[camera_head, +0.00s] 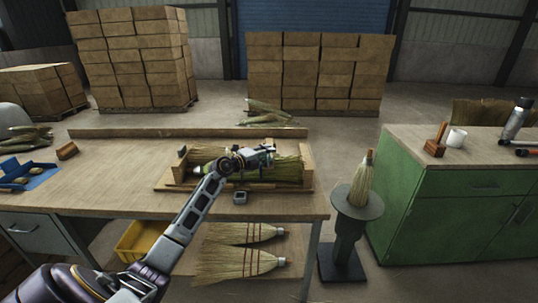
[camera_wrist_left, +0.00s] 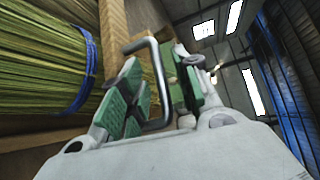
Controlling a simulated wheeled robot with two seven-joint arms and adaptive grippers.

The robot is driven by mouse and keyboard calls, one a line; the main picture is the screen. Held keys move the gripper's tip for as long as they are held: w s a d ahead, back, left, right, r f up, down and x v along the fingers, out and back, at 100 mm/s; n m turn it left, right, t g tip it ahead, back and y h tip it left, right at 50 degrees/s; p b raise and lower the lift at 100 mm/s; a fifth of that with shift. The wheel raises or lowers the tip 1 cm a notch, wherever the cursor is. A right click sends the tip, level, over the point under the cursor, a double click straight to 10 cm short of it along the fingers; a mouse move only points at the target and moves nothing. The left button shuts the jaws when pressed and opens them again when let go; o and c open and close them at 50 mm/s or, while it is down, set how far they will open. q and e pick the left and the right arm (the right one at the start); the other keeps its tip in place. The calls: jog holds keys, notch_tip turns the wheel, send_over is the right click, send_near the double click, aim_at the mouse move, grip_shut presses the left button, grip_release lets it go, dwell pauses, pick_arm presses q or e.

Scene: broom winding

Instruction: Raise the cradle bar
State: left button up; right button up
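The wooden cradle (camera_head: 307,162) sits on the workbench with a bundle of green broom bristles (camera_head: 288,172) lying in it. The bristles also show at the left of the left wrist view (camera_wrist_left: 45,60), with a blue band. My left gripper (camera_head: 248,160) is over the middle of the cradle. The rest of the cradle bar is hidden by the gripper. My right gripper is out of view.
A small grey box (camera_head: 240,197) sits in front of the cradle. A stand with an upright broom head (camera_head: 362,182) is right of the workbench (camera_head: 110,185), beside a green cabinet (camera_head: 420,210). A blue tray (camera_head: 28,176) lies at the left.

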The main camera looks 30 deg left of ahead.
pick_arm(q)
jog(key=shift+w+d+f, duration=0.1)
jog(key=shift+w+d, duration=0.05)
jog(key=shift+w, duration=0.55)
jog(key=shift+c, duration=0.4)
grip_shut()
